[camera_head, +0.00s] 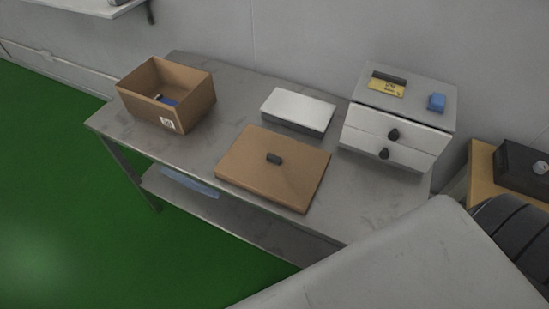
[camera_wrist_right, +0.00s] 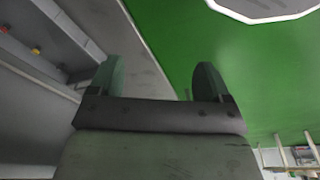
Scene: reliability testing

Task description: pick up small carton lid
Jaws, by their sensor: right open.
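An open brown carton (camera_head: 168,97) with a white label stands at the table's left end, with something blue inside. My right gripper (camera_wrist_right: 157,80) shows only in the right wrist view. Its two green fingers are wide apart with nothing between them, and the lid is not seen there. My left gripper is in neither view.
A white-topped box (camera_head: 298,110) sits behind the lid. A white drawer unit (camera_head: 396,120) with dark knobs carries a yellow label and a blue block (camera_head: 437,102). A dark box (camera_head: 522,168) stands at the right. Bare tabletop separates the carton and lid.

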